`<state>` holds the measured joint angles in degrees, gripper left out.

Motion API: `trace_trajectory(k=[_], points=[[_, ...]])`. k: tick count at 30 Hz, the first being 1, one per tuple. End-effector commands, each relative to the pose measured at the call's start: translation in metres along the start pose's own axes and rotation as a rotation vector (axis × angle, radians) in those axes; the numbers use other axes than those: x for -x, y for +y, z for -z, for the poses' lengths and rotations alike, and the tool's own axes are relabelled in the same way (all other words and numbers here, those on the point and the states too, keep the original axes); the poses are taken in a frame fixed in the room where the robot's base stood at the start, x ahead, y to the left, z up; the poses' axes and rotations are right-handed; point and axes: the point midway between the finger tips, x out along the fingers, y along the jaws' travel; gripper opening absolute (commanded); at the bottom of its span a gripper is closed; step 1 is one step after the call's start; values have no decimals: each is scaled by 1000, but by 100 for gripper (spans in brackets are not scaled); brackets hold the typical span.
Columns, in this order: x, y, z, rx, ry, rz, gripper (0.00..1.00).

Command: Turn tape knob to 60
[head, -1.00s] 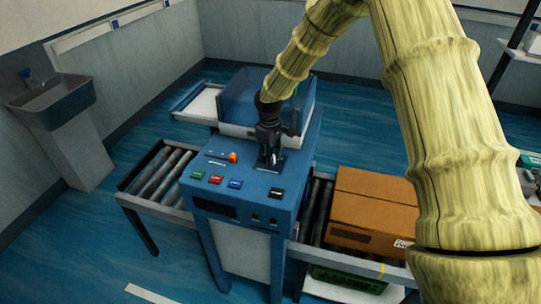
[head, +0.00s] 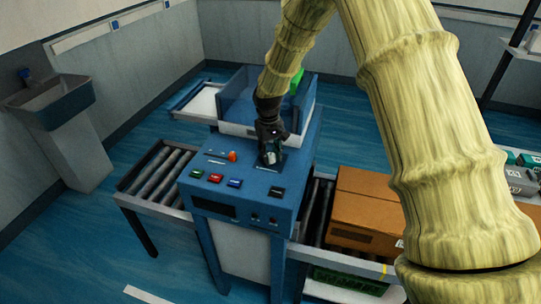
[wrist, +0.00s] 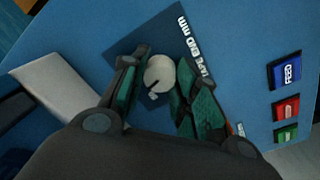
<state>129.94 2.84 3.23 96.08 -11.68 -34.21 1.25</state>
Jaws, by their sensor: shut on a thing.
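The tape knob (wrist: 160,72) is a round light-grey dial on a dark plate lettered "TAPE END MM" in the wrist view. A dark pointer mark shows on its face, toward the lower left of the picture. I cannot read any number scale around it. My gripper (wrist: 155,82) has its two dark, green-padded fingers on either side of the knob, shut on it. In the head view my gripper (head: 270,152) points down at the top of the blue machine (head: 254,180) and mostly hides the knob and its plate.
Coloured push buttons (head: 215,178) line the panel front, beside an orange control (head: 232,156). A blue FEED button (wrist: 286,72) shows in the wrist view. A cardboard box (head: 368,210) sits on rollers at right. The left roller conveyor (head: 158,176) is clear.

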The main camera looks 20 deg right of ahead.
Motion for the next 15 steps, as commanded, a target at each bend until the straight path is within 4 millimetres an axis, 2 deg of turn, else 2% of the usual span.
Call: trace_trajectory(k=[6,15], points=[[2,1,2,-126,0,-1,6],[3,1,2,-207,-3,-1,6]])
